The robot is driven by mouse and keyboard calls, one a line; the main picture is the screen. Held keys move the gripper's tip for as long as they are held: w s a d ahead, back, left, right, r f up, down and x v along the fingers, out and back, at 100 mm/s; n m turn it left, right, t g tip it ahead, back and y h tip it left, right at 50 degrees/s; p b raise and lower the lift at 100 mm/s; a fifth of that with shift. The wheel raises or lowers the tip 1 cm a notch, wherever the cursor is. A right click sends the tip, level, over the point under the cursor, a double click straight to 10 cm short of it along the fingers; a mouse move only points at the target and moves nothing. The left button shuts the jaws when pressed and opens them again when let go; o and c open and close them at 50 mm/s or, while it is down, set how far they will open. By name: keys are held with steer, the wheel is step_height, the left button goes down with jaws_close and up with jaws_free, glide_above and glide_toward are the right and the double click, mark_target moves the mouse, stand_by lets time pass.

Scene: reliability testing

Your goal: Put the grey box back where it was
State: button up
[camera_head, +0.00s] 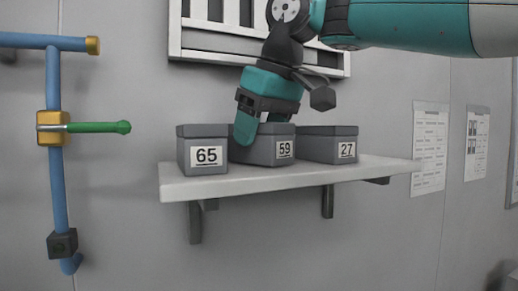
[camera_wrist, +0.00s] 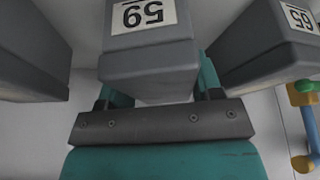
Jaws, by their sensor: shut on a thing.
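The grey box labelled 59 (camera_head: 262,150) is on the white shelf (camera_head: 240,183), between the boxes labelled 65 (camera_head: 203,150) and 27 (camera_head: 328,145). My gripper (camera_head: 262,130) reaches down from above and is shut on box 59, with one teal finger across its left front side. In the wrist view, box 59 (camera_wrist: 150,60) sits between the two fingers, its label upside down. Box 65 also shows there at the right (camera_wrist: 265,50), and another grey box (camera_wrist: 30,55) shows at the left. Whether box 59 rests fully on the shelf is hard to tell.
Boxes 65 and 27 stand close on either side of box 59. A white slatted vent (camera_head: 205,35) is on the wall above. A blue pipe with a green-handled valve (camera_head: 95,127) is at the left. The shelf's right end is bare.

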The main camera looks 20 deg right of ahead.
steer(key=shift+w, duration=0.2)
steer(key=shift+s, duration=0.2)
steer(key=shift+w+f, duration=0.1)
steer(key=shift+f, duration=0.05)
steer(key=o, duration=1.2)
steer(key=shift+r+p, duration=0.4)
steer(key=shift+p, duration=0.05)
steer(key=p+v, duration=0.6)
steer(key=v, duration=0.1)
